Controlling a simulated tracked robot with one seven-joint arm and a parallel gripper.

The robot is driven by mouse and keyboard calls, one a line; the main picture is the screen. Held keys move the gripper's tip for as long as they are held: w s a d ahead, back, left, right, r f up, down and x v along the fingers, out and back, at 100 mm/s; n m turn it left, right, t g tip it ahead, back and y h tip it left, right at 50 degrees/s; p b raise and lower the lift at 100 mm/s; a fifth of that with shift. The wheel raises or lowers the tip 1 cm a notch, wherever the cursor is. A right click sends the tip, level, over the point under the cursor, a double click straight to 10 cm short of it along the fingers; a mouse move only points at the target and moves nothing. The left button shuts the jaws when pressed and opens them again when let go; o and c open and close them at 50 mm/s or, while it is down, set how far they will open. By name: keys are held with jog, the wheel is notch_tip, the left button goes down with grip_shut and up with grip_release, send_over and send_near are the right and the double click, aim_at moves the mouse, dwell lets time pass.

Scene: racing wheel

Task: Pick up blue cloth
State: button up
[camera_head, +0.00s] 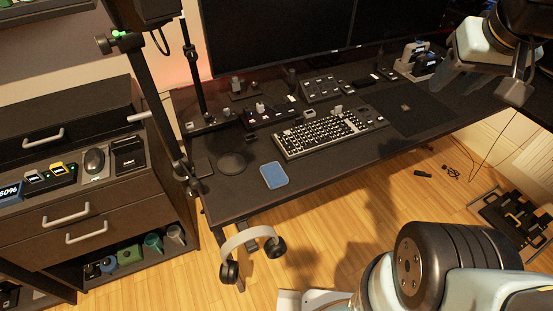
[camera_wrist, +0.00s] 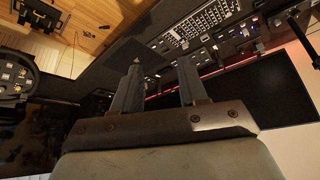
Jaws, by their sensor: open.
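The blue cloth (camera_head: 273,175) is a small flat blue rounded rectangle near the front edge of the dark desk (camera_head: 240,203), left of the keyboard. I cannot make it out in the wrist view. My gripper (camera_wrist: 160,65) shows in the wrist view with its two dark fingers apart and nothing between them. In the head view my arm reaches in at the upper right, well away from the cloth.
The keyboard (camera_head: 330,134) lies right of the cloth, a round dark disc (camera_head: 232,163) to its left. Dark monitors (camera_head: 270,40) stand behind. A headset (camera_head: 248,240) hangs at the desk's front edge. A drawer cabinet (camera_head: 60,180) stands at left. The desk around the cloth is mostly clear.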

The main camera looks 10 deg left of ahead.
jog(key=shift+o, duration=0.2)
jog(key=shift+o, duration=1.6)
jog(key=shift+w+a+f, duration=0.1)
jog(key=shift+w+a, duration=0.1)
jog(key=shift+w, duration=0.1)
jog(key=o, duration=0.7)
jog(key=w+a+f+n+g, duration=0.1)
jog(key=w+a+f, duration=0.3)
jog(key=w+a, duration=0.2)
jog(key=shift+w+f+n+g, duration=0.25)
jog(key=shift+w+n+g, duration=0.05)
jog(key=shift+w, duration=0.15)
jog(key=n+g, duration=0.4)
jog(key=n, duration=0.1)
send_over(275, 173)
notch_tip(275, 173, down, 23)
jog(key=f, duration=0.7)
jog(key=shift+d+f, duration=0.15)
jog(key=shift+d, duration=0.05)
jog(key=shift+a+f, duration=0.15)
jog(key=shift+f, duration=1.15)
jog(key=shift+a+f, duration=0.1)
jog(key=shift+f, duration=1.2)
